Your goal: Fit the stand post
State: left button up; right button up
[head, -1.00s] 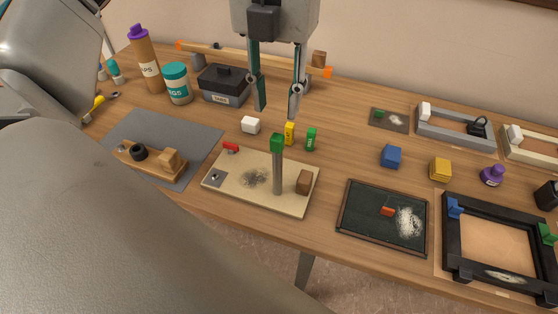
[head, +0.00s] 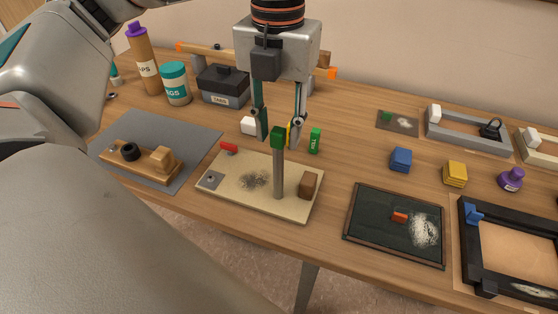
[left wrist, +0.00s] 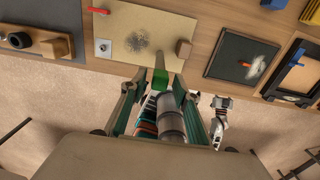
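The stand post (head: 278,172) is a grey upright rod with a green block (head: 278,138) on top. It stands on the beige board (head: 225,200), left of a brown block (head: 308,185) there. My left gripper (head: 280,142) points down with its fingers open, one on each side of the green block. In the left wrist view the green block (left wrist: 161,80) shows between the spread fingers, with a gap visible at its left. Any contact is unclear. A grey jointed part, perhaps my right gripper (left wrist: 220,104), shows small in the left wrist view; its fingers are not clear.
The board also carries a metal plate with a round fitting (head: 210,180), a red piece (head: 229,148) and a dark smudge. A dark framed slate (head: 380,240) lies to the right, a wooden fixture (head: 125,165) to the left.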

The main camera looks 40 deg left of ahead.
pick_arm(q)
grip_shut()
pick_arm(e)
jog(key=shift+w+r, duration=0.15)
jog(key=shift+r, duration=0.15)
pick_arm(q)
jog(key=shift+r+p, duration=0.55)
jog(key=shift+r, duration=0.3)
jog(key=shift+r+p, duration=1.5)
jog(key=shift+r, duration=0.7)
jog(key=c, duration=0.5)
grip_release()
grip_shut()
pick_arm(e)
jog(key=r, duration=0.4)
jog(key=shift+w+r, duration=0.2)
jog(key=shift+w, duration=0.05)
pick_arm(q)
jog(key=shift+a, duration=0.15)
pick_arm(e)
jog(key=shift+s+a+f, duration=0.1)
jog(key=shift+a, duration=0.05)
